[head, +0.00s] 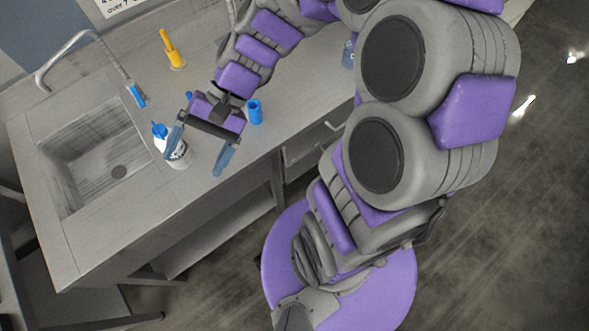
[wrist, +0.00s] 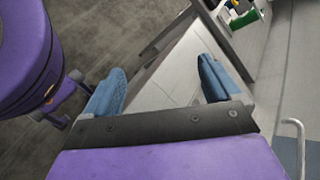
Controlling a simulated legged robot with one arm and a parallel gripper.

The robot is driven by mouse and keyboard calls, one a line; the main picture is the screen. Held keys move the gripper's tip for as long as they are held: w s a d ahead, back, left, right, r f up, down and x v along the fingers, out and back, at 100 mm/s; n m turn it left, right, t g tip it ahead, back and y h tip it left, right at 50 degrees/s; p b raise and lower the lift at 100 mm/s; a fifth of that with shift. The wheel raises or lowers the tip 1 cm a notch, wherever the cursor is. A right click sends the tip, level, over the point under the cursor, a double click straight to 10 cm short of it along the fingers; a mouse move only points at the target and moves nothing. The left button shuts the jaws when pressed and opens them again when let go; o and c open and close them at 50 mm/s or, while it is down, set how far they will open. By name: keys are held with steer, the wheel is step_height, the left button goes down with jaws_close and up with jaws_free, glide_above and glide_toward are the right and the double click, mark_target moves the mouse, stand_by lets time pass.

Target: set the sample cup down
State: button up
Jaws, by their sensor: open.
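A small blue cylinder (head: 254,112), which looks like the sample cup, stands upright on the grey counter (head: 225,55). I cannot confirm that it is the cup. My gripper (head: 197,150) is open over the counter's front part, left of the blue cylinder and apart from it. A white bottle with a blue cap (head: 178,157) stands beside the left finger, partly hidden by it; I cannot tell if they touch. In the wrist view my gripper (wrist: 162,82) has its fingers spread, with nothing held between them and bare grey surface beyond.
A sink (head: 95,150) with a curved tap (head: 65,55) is at the left. A yellow item (head: 171,48) stands at the back of the counter. A drawer handle (head: 335,126) shows on the counter front. Bare counter lies between the sink and the bottle.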

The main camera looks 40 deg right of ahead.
steer(key=s+d+n+t+h, duration=0.1)
steer(key=s+d+n+h, duration=0.4)
steer(key=s+d+h, duration=0.5)
steer(key=s+d, duration=0.2)
steer(key=s, duration=0.2)
steer(key=shift+d, duration=0.15)
